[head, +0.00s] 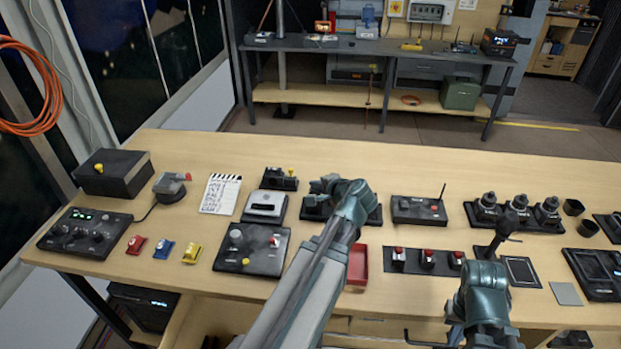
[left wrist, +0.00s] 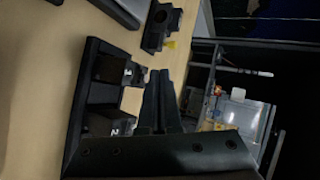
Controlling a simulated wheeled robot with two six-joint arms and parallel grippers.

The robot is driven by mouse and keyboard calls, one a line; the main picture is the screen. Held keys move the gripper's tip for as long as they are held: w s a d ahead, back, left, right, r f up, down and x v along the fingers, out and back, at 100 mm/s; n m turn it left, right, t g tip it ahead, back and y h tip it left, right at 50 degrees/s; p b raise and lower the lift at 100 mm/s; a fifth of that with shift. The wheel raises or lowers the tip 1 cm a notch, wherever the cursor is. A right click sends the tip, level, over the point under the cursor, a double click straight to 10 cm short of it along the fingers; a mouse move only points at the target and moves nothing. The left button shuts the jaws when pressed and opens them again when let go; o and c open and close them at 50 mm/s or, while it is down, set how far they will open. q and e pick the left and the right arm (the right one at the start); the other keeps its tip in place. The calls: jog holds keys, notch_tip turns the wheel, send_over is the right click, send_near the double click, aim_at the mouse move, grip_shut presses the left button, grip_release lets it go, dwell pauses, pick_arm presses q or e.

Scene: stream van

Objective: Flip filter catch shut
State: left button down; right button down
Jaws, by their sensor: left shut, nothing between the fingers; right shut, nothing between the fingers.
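My right gripper (head: 488,262) is shut and empty at the front right.
A silver-topped box (head: 265,206) and a dark knob panel (head: 252,250) lie left of my left arm. A red tray (head: 357,266) and a row of red-topped switches (head: 427,259) lie right of it. A radio-like box with an aerial (head: 419,210) stands behind.

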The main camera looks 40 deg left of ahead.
pick_arm(q)
jog(key=shift+w, duration=0.1)
dwell(0.3)
jog(key=b, duration=0.5)
send_near(292, 173)
jog(key=f, duration=0.2)
jog(key=a+f, duration=0.1)
jog(key=shift+w+f, duration=0.3)
jog(key=shift+w, duration=0.05)
jog(key=a, duration=0.1)
jog(key=w+a, duration=0.1)
jog(key=a, duration=0.1)
jog(key=shift+w+r, duration=0.15)
jog(key=shift+w+a, duration=0.15)
jog(key=shift+a, duration=0.25)
